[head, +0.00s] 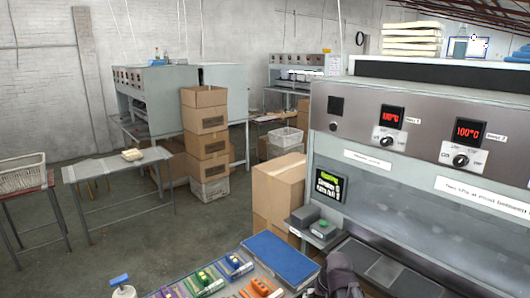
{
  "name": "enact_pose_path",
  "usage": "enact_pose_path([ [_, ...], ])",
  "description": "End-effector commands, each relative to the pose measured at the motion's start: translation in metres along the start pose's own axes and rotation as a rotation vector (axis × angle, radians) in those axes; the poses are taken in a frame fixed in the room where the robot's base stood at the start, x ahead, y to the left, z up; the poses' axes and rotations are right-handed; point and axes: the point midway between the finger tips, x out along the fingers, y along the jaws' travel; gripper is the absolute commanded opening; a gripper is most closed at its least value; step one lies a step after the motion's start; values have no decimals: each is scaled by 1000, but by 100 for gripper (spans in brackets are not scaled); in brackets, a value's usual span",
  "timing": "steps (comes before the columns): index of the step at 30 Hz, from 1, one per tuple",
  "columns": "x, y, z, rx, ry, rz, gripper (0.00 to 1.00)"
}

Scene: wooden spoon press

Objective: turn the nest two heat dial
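The press (330,160) stands at the right of the head view with a brushed metal control panel. The nest two heat dial (460,160) is a black knob on a white plate at the panel's right. Above it a red display (467,131) reads 100°C. A similar dial (387,141) sits to its left under another red display (392,117), whose reading is hard to make out. Small labels beside the displays are barely legible. A dark part of my arm shows at the bottom edge, below the panel. I see no gripper fingers, and nothing touches either dial.
A grey box with a green button (322,228) sits beside the press. Cardboard boxes (278,192) stand to the left.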

Motion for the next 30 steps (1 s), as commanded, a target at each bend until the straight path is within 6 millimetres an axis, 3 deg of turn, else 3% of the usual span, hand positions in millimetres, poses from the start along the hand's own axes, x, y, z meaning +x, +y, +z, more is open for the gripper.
enact_pose_path([
  [1,8,4,23,-21,-50,36,93],
  [3,11,8,44,-45,-114,83,93],
  [9,12,17,77,-76,-223,165,93],
  [30,10,18,80,-80,-238,177,93],
])
